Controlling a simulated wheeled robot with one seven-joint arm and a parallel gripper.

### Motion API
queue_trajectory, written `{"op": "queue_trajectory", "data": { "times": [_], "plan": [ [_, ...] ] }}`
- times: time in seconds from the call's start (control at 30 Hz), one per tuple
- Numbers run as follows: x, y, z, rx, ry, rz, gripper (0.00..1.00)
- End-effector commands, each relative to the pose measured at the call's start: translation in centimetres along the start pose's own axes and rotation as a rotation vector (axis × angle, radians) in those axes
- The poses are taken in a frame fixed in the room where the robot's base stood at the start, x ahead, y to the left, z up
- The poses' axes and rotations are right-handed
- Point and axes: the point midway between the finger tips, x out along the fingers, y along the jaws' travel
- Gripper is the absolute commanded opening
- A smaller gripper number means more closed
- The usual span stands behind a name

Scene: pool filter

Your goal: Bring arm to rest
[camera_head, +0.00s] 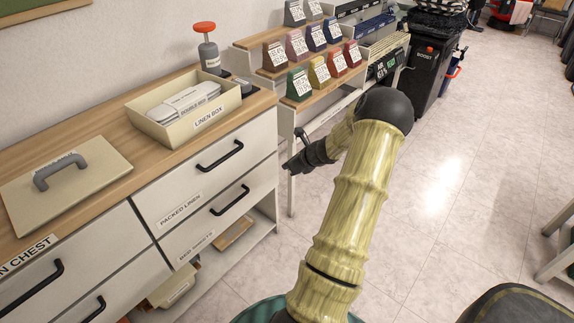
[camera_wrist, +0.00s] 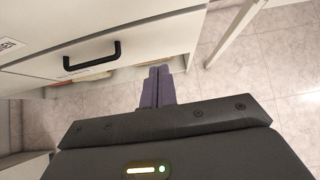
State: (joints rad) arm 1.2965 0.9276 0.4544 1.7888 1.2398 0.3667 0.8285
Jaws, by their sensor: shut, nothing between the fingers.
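My arm stretches up through the middle of the head view, bent at a dark joint, with the forearm turned back to the left. My gripper (camera_head: 290,165) is close to the right end of the white drawer unit, in front of the gap before the display stand. In the wrist view my gripper (camera_wrist: 158,70) has its two fingers side by side, shut and empty. It points toward the lower edge of the drawer front and the floor. I cannot tell the exact gap between the fingers and the unit.
The drawer unit (camera_head: 205,205) has black handles that stick out. On its top are the linen box (camera_head: 173,130), a lid with a grey handle (camera_head: 62,170) and an orange-topped pump (camera_head: 207,50). The display stand (camera_head: 282,128) is behind my gripper.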

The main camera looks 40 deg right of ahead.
Motion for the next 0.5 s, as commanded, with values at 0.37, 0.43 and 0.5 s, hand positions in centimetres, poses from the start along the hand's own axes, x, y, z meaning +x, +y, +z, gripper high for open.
{"op": "queue_trajectory", "data": {
  "times": [0.37, 0.43, 0.5],
  "plan": [
    [0.0, 0.3, 0.2, -0.017, 0.004, 0.005, 0.0],
    [0.2, 1.4, 0.7, -0.069, 0.017, 0.022, 0.0],
    [0.4, 3.3, 1.6, -0.164, 0.04, 0.052, 0.0]
  ]
}}
